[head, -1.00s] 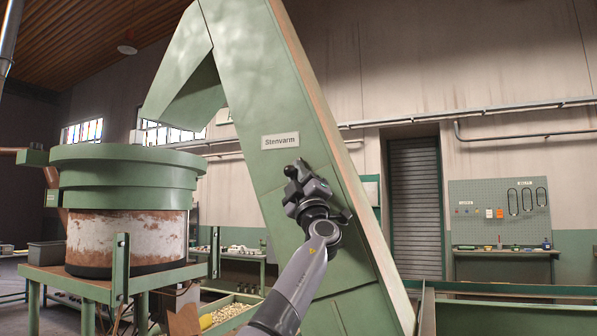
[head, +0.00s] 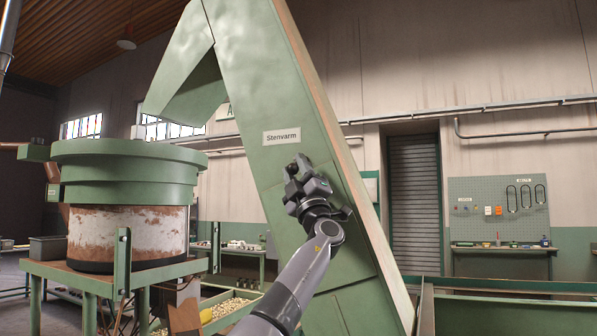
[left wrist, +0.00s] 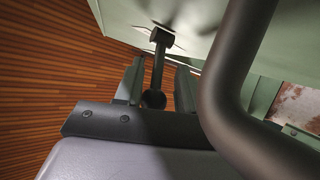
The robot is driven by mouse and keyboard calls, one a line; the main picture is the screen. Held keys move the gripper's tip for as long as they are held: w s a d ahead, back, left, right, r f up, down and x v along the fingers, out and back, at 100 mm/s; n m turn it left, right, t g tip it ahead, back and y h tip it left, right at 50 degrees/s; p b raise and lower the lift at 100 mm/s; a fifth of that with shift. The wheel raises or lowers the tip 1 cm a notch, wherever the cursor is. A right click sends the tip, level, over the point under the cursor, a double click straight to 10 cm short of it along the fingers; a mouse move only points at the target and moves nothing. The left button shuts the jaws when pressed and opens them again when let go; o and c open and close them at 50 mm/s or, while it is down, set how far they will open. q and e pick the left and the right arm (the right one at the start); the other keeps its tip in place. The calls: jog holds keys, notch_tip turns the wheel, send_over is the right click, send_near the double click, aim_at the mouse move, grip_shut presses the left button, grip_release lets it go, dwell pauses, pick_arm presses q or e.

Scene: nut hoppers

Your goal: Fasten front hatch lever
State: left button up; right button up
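My left gripper (head: 299,168) is raised against the sloping front of the green elevator housing (head: 268,85), just below its "Stenvarm" label. In the left wrist view, a dark lever (left wrist: 159,62) with a round knob end stands out from a pale green panel (left wrist: 195,18). The two fingers stand on either side of the lever, with gaps visible beside it, so the gripper is open around it. In the head view the gripper hides most of the lever. My right gripper is not in view.
A thick dark curved bar (left wrist: 232,75) passes close to the left wrist camera at right. A green round hopper (head: 125,170) stands on a green frame at left. A bin of nuts (head: 228,307) lies below my arm. A shuttered door (head: 414,205) is behind at right.

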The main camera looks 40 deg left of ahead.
pick_arm(q)
jog(key=shift+w+d+r+t, duration=0.1)
jog(key=shift+t, duration=0.2)
jog(key=shift+r+m+t+h, duration=0.15)
jog(key=shift+m+t+h, duration=0.55)
jog(key=shift+m, duration=0.2)
